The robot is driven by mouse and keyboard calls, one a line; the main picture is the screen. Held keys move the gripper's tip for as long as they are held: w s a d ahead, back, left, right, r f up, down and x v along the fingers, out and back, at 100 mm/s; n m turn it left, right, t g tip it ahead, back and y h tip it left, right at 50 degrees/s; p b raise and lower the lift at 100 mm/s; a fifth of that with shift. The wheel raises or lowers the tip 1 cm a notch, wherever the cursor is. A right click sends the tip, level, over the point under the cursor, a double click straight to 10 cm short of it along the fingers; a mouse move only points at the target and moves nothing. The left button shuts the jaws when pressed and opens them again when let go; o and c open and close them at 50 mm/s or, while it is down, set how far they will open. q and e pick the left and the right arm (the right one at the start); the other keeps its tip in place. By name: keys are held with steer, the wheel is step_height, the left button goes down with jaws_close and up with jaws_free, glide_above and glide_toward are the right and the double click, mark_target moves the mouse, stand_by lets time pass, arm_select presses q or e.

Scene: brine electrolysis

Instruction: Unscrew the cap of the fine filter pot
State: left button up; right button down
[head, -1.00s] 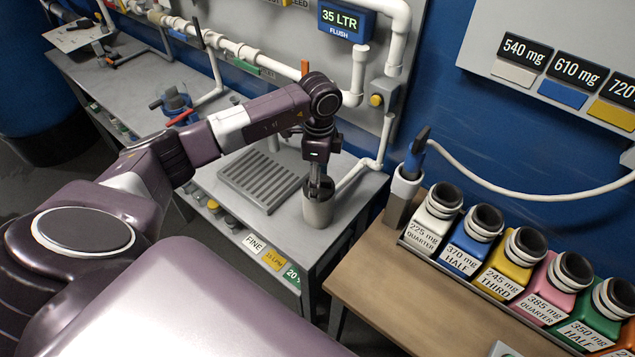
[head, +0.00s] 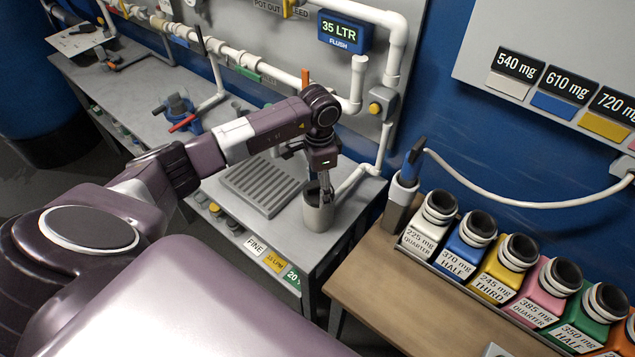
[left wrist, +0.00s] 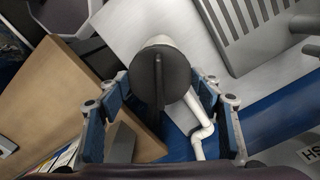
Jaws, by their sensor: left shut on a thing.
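The fine filter pot (head: 319,217) is a grey cylinder standing upright on the grey bench, near its front right corner. Its cap (left wrist: 178,72) is a dark round disc with a raised fin across it, and it sits on the pot's top. My left gripper (head: 325,190) reaches down onto the pot from above and is shut on the cap. In the left wrist view its blue fingers (left wrist: 160,92) stand on either side of the cap. The fingers and arm partly hide the cap in the head view. My right gripper is not in view.
A slatted drain grid (head: 262,184) lies left of the pot. White pipes (head: 357,180) run behind it, below a 35 LTR display (head: 344,31). A wooden table (head: 372,290) with a row of coloured bottles stands at right. A blue valve (head: 178,110) is farther left.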

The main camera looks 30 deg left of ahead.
arm_select(q)
steer(key=n+p, duration=0.1)
steer(key=p, duration=0.1)
steer(key=n+p, duration=0.1)
steer(key=p, duration=0.2)
steer(key=shift+r, duration=0.25)
steer(key=shift+w+d+f+n, duration=0.1)
steer(key=shift+d+f+n, duration=0.1)
steer(key=shift+f+n, duration=0.1)
steer(key=shift+a+n+b, duration=0.1)
steer(key=shift+n+b, duration=0.2)
steer(key=shift+n, duration=0.8)
steer(key=shift+a+r+n, duration=0.1)
steer(key=shift+n, duration=0.4)
steer(key=o, duration=1.4)
